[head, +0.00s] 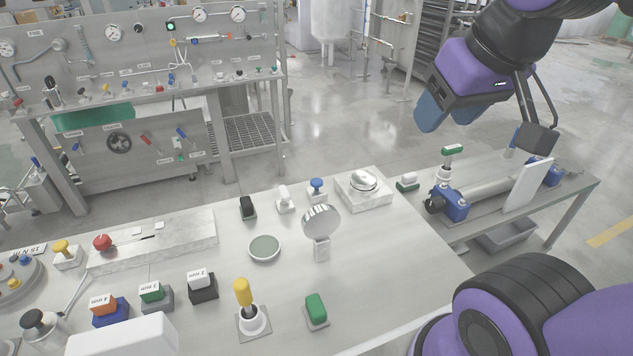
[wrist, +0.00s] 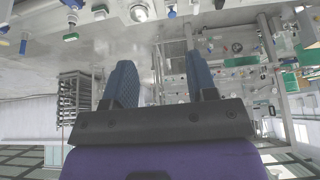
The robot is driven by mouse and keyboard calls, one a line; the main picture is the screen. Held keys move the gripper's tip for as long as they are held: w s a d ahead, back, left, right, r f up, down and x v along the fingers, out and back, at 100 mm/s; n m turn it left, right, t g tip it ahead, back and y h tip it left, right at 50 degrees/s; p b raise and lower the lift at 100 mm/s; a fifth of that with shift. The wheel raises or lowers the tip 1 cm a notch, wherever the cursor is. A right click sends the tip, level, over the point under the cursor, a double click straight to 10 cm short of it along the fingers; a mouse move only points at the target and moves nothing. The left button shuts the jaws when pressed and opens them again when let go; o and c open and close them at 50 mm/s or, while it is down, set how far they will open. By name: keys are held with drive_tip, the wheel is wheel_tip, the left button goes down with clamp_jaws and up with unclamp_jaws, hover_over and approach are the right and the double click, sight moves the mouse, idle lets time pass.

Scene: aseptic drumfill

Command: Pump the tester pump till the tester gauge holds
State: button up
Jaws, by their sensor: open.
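My gripper (head: 448,112) hangs in the air at the upper right of the head view, above and beyond the right bench. Its two blue fingers are apart with nothing between them, as the wrist view also shows (wrist: 160,65). No label shows which fitting is the tester pump. A green-topped handle on a pale body (head: 450,162) stands on the right bench, below my gripper and apart from it. A yellow upright handle in a white round base (head: 244,296) stands on the near bench. I cannot pick out the tester gauge or read any needle.
The right bench (head: 553,212) carries a horizontal cylinder (head: 490,190) between blue holders and an upright white plate (head: 527,186). The near bench (head: 372,262) holds a round shiny disc on a stand (head: 321,221) and several coloured knobs. A gauge panel (head: 80,80) stands at left. Open floor lies between.

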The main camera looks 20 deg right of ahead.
drive_tip(key=shift+w, duration=0.1)
drive_tip(key=c, duration=0.6)
drive_tip(key=shift+w+r, duration=0.1)
drive_tip(key=shift+w, duration=0.1)
drive_tip(key=c, duration=0.3)
drive_tip(key=shift+g+y, duration=0.3)
drive_tip(key=shift+g, duration=0.4)
drive_tip(key=w, duration=1)
drive_tip(key=shift+w+a, duration=0.15)
drive_tip(key=shift+w, duration=0.05)
clamp_jaws()
drive_tip(key=w+a+f+g, duration=0.1)
drive_tip(key=w+f, duration=1)
drive_tip(key=w, duration=0.3)
drive_tip(key=w+a+f+g, duration=0.1)
drive_tip(key=w+f+g, duration=0.1)
drive_tip(key=w+f, duration=1)
drive_tip(key=shift+w+a+g+h, duration=0.2)
drive_tip(key=shift+w+g+h, duration=0.15)
drive_tip(key=shift+w, duration=0.6)
